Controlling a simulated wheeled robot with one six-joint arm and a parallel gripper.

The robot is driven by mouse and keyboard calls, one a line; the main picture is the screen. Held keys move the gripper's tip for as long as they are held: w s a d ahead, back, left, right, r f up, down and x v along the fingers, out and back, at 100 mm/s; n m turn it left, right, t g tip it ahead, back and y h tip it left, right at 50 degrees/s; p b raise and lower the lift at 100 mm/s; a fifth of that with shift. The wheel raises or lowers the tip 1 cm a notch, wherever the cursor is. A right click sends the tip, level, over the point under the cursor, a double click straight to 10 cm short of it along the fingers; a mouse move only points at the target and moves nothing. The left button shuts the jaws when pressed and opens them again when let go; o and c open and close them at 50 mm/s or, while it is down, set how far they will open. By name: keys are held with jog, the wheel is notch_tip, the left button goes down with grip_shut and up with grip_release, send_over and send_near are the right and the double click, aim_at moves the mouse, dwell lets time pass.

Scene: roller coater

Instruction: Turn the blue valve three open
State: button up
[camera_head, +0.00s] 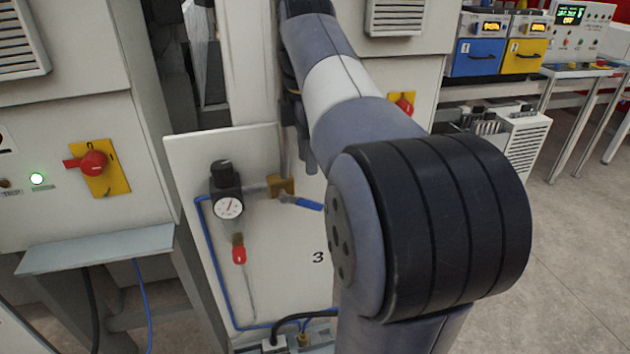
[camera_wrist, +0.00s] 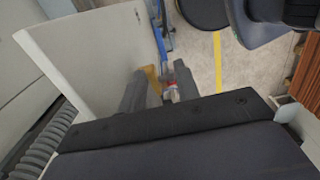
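A white panel (camera_head: 270,250) marked 3 carries a round gauge (camera_head: 229,207), a brass fitting (camera_head: 280,186) and a short blue lever-like part (camera_head: 308,204), which I take as the blue valve's handle. My arm hides its right end. My gripper (camera_wrist: 160,86) has its two grey fingers apart in the wrist view, with a brass-yellow part (camera_wrist: 152,78) and a small red and white part between or beyond them. I cannot tell whether a finger touches anything. In the head view a grey fingertip shows just above the blue part.
A red-tipped part (camera_head: 239,252) hangs below the gauge. A blue hose runs down the panel's left side. A red knob on a yellow plate (camera_head: 98,168) and a grey shelf (camera_head: 100,250) are at left. Open floor (camera_head: 570,240) lies at right.

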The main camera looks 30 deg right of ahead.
aim_at(308, 200)
jog(key=f, duration=1)
jog(key=shift+s+a+f+b, duration=0.15)
jog(key=shift+a+b, duration=0.05)
jog(key=shift+b, duration=0.2)
grip_shut()
